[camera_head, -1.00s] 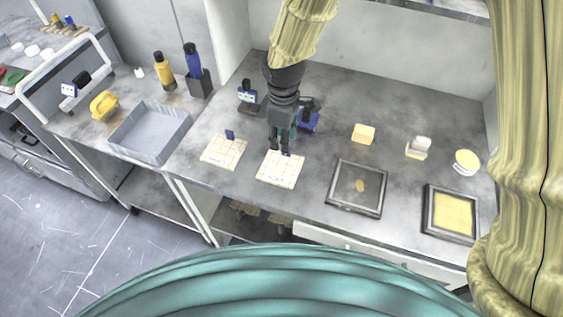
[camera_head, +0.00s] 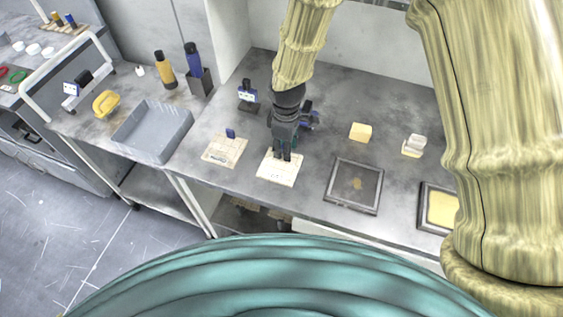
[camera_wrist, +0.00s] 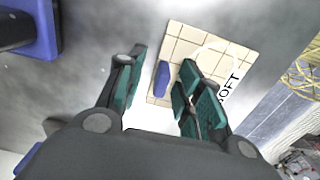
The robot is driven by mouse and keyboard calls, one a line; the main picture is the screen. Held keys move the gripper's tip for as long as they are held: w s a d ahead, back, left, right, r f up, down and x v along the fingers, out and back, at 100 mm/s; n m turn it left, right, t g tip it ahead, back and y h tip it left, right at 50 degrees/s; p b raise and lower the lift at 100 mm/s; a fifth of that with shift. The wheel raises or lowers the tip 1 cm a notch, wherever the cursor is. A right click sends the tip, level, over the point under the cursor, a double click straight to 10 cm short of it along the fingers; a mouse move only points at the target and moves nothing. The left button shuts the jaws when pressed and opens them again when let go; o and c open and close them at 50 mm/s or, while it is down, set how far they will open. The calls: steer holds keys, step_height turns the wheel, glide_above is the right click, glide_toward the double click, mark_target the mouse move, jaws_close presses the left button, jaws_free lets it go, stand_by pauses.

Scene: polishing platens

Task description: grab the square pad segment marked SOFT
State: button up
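A small blue pad segment (camera_wrist: 162,78) is at this board's edge in the wrist view, between the two fingers and apparently clear of both. My gripper (camera_head: 284,156) points down over the board's far edge and hides the segment in the head view. It also shows in the wrist view (camera_wrist: 162,68), with dark and teal fingers spread apart. A second tiled board (camera_head: 224,153) lies to the left with another blue piece (camera_head: 230,133); its label is unreadable.
A black-framed plate (camera_head: 354,187) lies right of the boards. A yellow block (camera_head: 360,132) and a small white stack (camera_head: 413,145) stand behind it. A grey bin (camera_head: 151,132) is at left. A blue-and-black device (camera_head: 309,118) stands close behind my gripper.

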steer(key=shift+s+r, duration=0.15)
steer(key=c, duration=0.7)
jaws_close()
